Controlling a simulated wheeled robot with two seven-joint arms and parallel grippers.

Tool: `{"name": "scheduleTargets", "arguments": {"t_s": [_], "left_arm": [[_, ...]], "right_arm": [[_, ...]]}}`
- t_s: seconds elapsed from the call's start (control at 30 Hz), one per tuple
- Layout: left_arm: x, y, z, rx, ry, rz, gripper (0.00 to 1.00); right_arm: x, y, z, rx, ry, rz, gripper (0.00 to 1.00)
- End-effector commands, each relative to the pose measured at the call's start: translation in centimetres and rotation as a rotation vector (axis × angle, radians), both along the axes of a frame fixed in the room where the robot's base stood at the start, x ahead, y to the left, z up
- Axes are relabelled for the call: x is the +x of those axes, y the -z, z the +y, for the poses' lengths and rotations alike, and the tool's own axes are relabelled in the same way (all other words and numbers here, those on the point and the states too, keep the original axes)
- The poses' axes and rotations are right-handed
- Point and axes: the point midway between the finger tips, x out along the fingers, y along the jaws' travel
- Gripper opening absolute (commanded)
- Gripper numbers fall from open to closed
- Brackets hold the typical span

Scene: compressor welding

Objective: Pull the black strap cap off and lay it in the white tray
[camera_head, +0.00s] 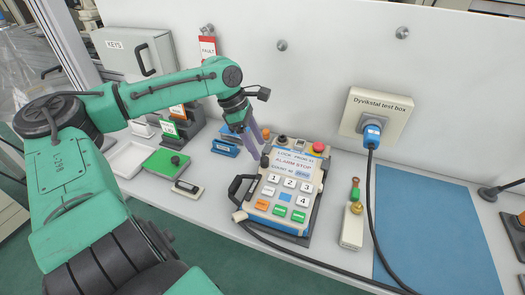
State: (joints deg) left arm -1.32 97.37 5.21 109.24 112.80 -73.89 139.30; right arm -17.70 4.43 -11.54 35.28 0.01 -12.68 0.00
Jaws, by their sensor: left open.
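The control pendant (285,187) lies on the bench, with numbered keys, a label reading "ALARM STOP" and a red button. A small black part (264,161) at its upper left edge may be the black strap cap; it is too small to be sure. My left gripper (252,148) is open, pointing down with its purple fingers just above and beside that part. I cannot tell whether they touch it. The white tray (127,159) lies at the left, partly hidden behind my left arm. My right gripper is not in view.
A grey key cabinet (135,52) stands behind. A wall test box (376,112) has a blue plug and hanging black cable. A blue mat (432,225) lies right.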

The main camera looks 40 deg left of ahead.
Motion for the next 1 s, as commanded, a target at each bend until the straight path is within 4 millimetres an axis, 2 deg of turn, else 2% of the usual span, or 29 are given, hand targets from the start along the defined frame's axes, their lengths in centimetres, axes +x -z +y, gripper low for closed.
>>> {"name": "scheduleTargets", "arguments": {"t_s": [0.1, 0.27, 0.6, 0.77, 0.8, 0.83, 0.87, 0.93, 1.0], "left_arm": [[0.3, 2.1, -0.6, 0.004, 0.002, 0.006, 0.68], [0.8, 4.1, -1.3, 0.003, 0.002, 0.002, 0.68], [1.0, 4.5, -1.6, 0.002, 0.002, -0.003, 0.68], [1.0, 4.5, -1.6, 0.002, 0.002, -0.003, 0.07], [1.0, 4.5, -1.6, 0.002, 0.002, -0.003, 0.0], [1.0, 4.5, -1.6, 0.002, 0.002, -0.003, 0.0], [1.0, 4.5, -1.6, 0.002, 0.002, -0.003, 0.28], [1.0, 4.5, -1.6, 0.002, 0.002, -0.003, 0.01], [1.0, 4.5, -1.6, 0.002, 0.002, -0.003, 0.0]], "right_arm": [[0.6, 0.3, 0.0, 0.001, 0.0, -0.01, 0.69], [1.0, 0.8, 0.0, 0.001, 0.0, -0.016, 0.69], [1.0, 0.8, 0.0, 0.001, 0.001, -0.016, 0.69], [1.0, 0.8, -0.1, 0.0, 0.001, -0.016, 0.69], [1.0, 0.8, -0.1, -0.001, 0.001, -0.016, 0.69], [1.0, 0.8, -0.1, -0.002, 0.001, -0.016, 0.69], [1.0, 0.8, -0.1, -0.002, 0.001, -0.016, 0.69], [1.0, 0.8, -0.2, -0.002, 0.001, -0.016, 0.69], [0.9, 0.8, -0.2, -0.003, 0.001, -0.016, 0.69]]}}
